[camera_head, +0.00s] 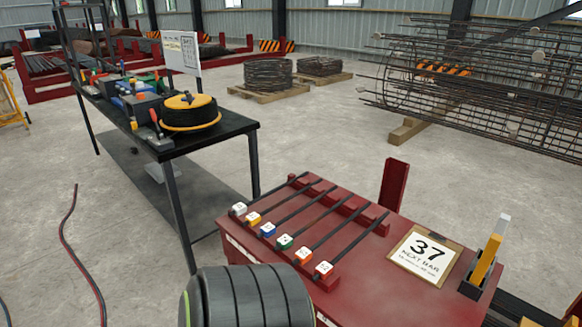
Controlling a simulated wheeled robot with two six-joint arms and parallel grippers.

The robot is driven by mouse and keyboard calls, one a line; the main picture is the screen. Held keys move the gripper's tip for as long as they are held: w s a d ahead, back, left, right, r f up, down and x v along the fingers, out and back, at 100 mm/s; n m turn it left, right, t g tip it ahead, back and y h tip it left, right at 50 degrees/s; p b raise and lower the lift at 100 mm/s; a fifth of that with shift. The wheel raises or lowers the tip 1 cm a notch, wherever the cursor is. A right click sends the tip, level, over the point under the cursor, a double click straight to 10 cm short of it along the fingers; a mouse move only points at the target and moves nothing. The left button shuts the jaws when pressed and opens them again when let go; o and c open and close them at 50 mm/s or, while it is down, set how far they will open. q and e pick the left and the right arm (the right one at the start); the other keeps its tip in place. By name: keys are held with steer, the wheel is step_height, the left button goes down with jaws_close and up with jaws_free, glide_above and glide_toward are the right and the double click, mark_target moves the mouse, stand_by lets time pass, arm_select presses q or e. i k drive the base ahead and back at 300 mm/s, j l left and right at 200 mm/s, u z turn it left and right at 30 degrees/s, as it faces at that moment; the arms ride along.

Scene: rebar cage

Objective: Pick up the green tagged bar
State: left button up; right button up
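The green tagged bar (316,227) is a dark thin rod lying among several similar bars on a red rack table (365,295). Its green tag (284,242) is at the near-left end, between the blue tag (268,230) and an orange tag (303,256). The bars lie side by side, apart from each other, across two red rails. A white card (425,253) reading "37 NEXT BAR" lies to their right. Neither of my grippers is in view.
A dark ribbed rounded body covers the bottom centre, in front of the table's near-left edge. A holder (482,267) with a yellow upright piece stands at the table's right. A black workbench (205,135) with tools stands at left. A rebar cage (480,85) is behind right.

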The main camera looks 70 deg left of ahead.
mark_target(283, 242)
steer(key=u, duration=2.25)
